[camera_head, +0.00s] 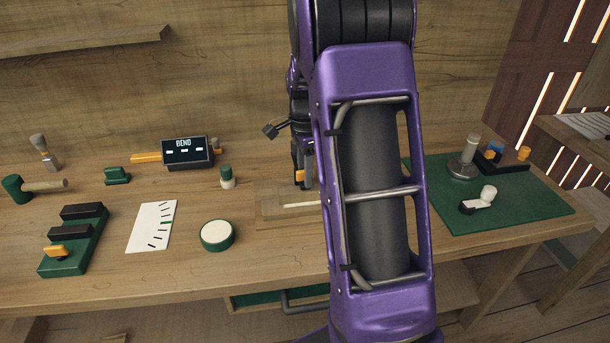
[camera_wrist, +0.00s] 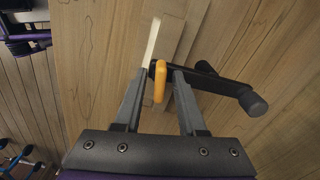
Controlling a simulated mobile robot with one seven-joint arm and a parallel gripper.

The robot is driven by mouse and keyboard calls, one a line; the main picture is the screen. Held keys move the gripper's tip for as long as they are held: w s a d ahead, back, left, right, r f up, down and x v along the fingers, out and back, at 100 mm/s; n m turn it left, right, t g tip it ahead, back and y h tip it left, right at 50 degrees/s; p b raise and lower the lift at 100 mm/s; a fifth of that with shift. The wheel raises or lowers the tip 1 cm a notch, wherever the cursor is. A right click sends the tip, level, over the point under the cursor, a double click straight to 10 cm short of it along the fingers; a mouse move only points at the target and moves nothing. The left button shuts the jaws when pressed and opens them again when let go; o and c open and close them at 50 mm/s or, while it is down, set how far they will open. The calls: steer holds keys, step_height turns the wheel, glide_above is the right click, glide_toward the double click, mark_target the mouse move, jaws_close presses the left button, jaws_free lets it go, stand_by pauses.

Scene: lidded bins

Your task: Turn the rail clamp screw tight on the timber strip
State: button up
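The rail clamp (camera_wrist: 215,84) shows in the wrist view as a black bar with a black side arm and rounded end, and an orange screw handle (camera_wrist: 160,82). The pale timber strip (camera_wrist: 152,42) runs away from the clamp over a wooden block (camera_wrist: 172,45). My gripper (camera_wrist: 162,71) has its two fingers on either side of the orange handle, with narrow gaps seeming to show, so it looks open. In the head view my gripper (camera_head: 306,180) points down above the timber strip (camera_head: 301,205). My purple arm hides much of the clamp there.
Left on the bench are a display reading BEND (camera_head: 186,152), a dial card (camera_head: 152,227), a round green-rimmed disc (camera_head: 217,235), a green rack (camera_head: 73,240) and a mallet (camera_head: 32,187). A green mat (camera_head: 530,210) with fittings lies right.

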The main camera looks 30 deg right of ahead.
mark_target(303, 170)
step_height(303, 170, up, 5)
steer(key=p, duration=0.4)
steer(key=shift+r, duration=0.1)
stand_by(0.3)
steer(key=shift+c, duration=0.4)
steer(key=shift+a, duration=0.25)
